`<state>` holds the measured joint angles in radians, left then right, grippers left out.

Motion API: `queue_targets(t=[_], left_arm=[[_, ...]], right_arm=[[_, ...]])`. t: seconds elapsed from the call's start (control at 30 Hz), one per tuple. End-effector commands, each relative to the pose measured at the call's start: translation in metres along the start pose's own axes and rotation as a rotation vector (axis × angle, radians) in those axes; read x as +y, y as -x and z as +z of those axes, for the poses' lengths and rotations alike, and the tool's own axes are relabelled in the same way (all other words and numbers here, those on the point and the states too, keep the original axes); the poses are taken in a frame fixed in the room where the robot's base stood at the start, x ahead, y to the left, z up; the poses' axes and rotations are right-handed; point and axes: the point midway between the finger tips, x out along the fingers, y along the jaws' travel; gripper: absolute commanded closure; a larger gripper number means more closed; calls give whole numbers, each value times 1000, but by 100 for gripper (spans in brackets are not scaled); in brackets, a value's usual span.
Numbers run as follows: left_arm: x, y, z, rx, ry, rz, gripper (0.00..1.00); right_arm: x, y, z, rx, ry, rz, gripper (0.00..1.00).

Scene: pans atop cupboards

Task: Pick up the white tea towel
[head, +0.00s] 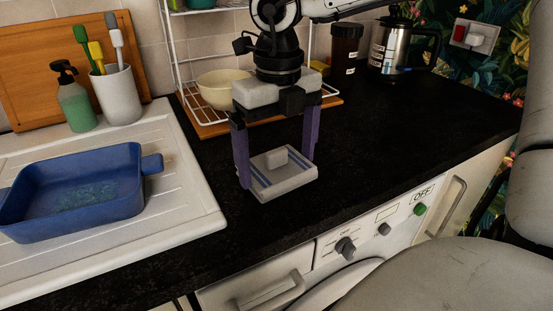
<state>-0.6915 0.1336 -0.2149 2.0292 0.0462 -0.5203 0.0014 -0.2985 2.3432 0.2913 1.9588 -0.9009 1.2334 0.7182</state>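The white tea towel (290,184) is folded into a flat pad with blue stripes and has a small raised white block on its top. It appears to lie on the black worktop near the front edge, though contact beneath it is hard to see. My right gripper (276,172) points down over the towel. Its two purple fingers are wide apart, one at the left side and one at the far right side, with the raised block between them. Whether the fingers touch the towel I cannot tell. My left gripper is not in view.
A blue basin (95,205) sits on the white drainer (190,215) to the left. A white wire rack (185,75) with a cream bowl (218,92) stands behind the gripper. A kettle (392,48) and dark jar (346,45) stand at the back. The worktop to the right is clear.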

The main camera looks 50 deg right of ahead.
Motion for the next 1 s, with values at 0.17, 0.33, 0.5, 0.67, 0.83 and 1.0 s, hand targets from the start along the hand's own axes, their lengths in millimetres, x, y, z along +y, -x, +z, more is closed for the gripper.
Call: queue_targets(t=[0.17,0.33,0.5,0.67,0.83,1.0], left_arm=[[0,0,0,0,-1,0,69],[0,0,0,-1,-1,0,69],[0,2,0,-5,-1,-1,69],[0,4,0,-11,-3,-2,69],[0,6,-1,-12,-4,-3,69],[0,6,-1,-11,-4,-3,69]], right_arm=[[0,1,0,-1,0,0,30],[0,5,1,-3,0,0,30],[0,31,1,-7,-1,0,30],[0,65,1,-6,-1,-2,30],[0,91,1,-4,-1,0,30],[0,101,0,-2,0,-1,30]])
